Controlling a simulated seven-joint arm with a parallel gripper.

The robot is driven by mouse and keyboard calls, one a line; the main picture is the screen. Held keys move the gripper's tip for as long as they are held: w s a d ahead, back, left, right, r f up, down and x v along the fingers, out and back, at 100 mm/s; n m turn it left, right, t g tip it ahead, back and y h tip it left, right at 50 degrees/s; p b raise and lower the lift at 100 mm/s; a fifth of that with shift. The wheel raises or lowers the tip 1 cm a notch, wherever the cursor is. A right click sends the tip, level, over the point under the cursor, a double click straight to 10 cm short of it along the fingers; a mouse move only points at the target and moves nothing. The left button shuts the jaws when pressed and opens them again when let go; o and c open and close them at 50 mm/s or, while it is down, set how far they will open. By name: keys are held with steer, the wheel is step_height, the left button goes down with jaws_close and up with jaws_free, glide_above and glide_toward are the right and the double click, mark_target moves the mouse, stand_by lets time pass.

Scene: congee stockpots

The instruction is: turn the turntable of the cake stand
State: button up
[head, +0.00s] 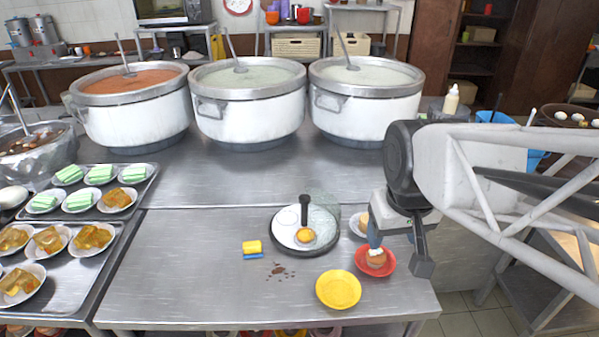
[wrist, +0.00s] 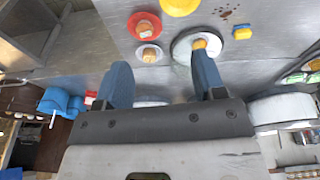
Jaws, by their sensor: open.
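The cake stand (head: 283,238) is a round white disc with a dark rim, on the front steel table in the head view. The stand also shows in the wrist view (wrist: 181,49), partly hidden behind a finger. My gripper (head: 398,246) is open and empty, to the right of the stand, above the table's right part. Its two blue-tipped fingers are spread in the wrist view (wrist: 162,80). I cannot tell its exact height.
A red plate (head: 388,268) with a cupcake lies under my gripper, with a pale plate (head: 356,229) behind it. A yellow plate (head: 338,289) is in front. A yellow-and-blue sponge (head: 252,247) lies left of the stand. Large pots (head: 247,110) stand behind; the table's front left is clear.

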steer(key=w+a+n, duration=0.2)
steer(key=w, duration=0.7)
steer(key=n+g, duration=0.2)
steer(key=n, duration=0.4)
glide_above(305, 197)
step_height(305, 197, down, 12)
steer(key=shift+f, duration=0.1)
steer(key=shift+f, duration=3.9)
jaws_close()
